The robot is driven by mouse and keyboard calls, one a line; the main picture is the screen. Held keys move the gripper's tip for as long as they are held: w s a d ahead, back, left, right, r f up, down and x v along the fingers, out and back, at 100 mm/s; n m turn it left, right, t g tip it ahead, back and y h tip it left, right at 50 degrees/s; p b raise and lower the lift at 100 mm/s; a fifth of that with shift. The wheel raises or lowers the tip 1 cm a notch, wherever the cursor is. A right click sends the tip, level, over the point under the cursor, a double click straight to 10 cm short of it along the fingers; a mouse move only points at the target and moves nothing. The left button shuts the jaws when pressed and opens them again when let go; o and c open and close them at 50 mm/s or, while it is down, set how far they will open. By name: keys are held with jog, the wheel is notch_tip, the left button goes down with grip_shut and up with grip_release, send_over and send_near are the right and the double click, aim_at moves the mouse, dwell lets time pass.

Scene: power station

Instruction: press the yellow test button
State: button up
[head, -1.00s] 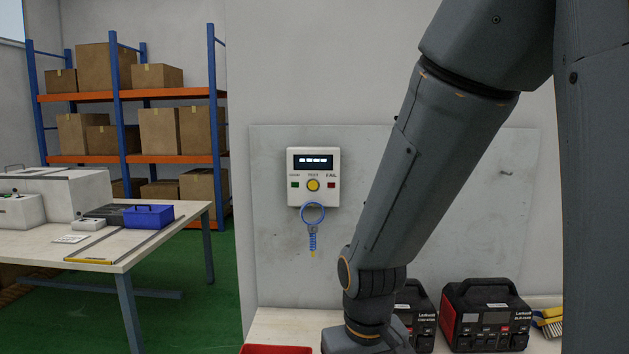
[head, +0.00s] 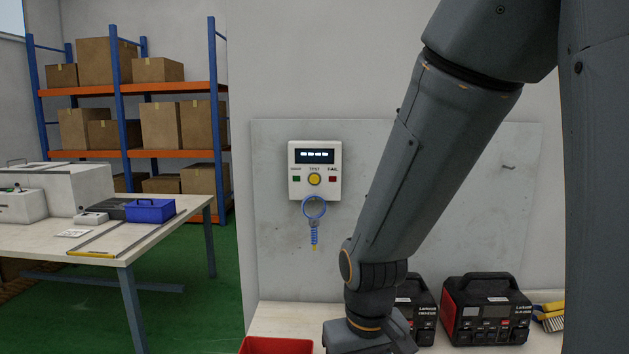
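The yellow test button (head: 315,180) is round and sits at the lower middle of a white test box (head: 298,190) on the grey wall panel. The box has a lit display (head: 314,156) with white marks, a small green square (head: 296,178) on the left and a red one (head: 332,179) on the right. A blue ring with a coiled cord (head: 314,232) hangs just below the button. My arm comes down from the upper right, and its wrist is at the bottom, below and right of the box. My gripper's fingers are out of the picture.
Two black-and-red power units (head: 488,310) stand on the bench (head: 285,319) below the panel, one partly behind my wrist. A red bin (head: 277,346) is at the bottom edge. A table (head: 150,238) and a shelf with cartons (head: 165,155) are on the left. The space before the box looks clear.

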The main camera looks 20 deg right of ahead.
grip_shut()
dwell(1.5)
